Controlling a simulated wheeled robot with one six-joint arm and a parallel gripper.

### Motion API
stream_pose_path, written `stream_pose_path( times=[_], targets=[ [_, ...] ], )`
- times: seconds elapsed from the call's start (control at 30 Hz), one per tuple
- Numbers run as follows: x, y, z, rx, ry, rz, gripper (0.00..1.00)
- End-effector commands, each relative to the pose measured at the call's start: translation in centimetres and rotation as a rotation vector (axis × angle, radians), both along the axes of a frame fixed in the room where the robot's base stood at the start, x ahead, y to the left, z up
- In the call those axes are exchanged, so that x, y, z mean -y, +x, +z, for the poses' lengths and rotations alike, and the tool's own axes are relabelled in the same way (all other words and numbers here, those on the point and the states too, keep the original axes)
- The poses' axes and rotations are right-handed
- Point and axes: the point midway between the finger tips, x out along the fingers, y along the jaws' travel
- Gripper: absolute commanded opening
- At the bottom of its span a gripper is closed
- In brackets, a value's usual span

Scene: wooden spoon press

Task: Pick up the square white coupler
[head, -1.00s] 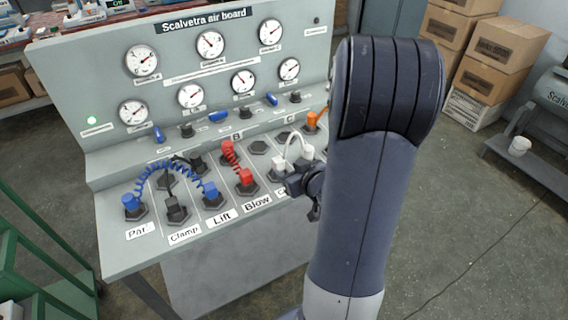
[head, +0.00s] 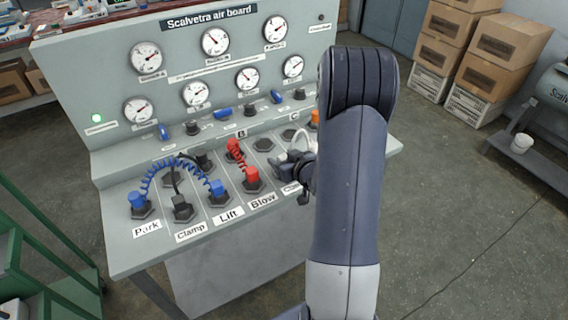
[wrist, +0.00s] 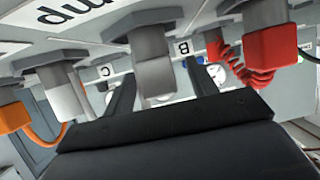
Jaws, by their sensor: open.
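A white coupler (wrist: 155,76) hangs below a grey hexagonal fitting in the upside-down wrist view, in line with the gap between my fingers. A second whitish coupler (wrist: 65,98) is left of it, outside the fingers. My gripper (wrist: 160,95) is open, one dark finger on each side of the first coupler; I cannot tell whether they touch it. In the head view my gripper (head: 298,172) is at the board's front right, and my arm hides most of the white couplers. Only a bit of white (head: 283,157) shows there.
A red coupler (head: 251,175) with a coiled hose is close left of my gripper. An orange coupler (head: 315,116) is behind my arm. Blue couplers (head: 217,188) stand farther left on the board (head: 130,252). Gauges (head: 215,42) line the upright panel.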

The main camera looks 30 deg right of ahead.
Motion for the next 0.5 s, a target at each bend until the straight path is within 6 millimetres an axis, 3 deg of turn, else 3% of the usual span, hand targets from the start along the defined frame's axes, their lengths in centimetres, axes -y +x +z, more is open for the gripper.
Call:
stream_pose_path(
  times=[0.1, 0.37, 0.5],
  targets=[
    [-0.15, 1.14, -0.42, 0.000, 0.000, 0.002, 0.55],
    [-0.13, 1.39, -0.58, 0.000, 0.000, 0.000, 0.55],
    [-0.14, 1.37, -0.56, 0.000, 0.000, 0.000, 0.45]
  ],
)
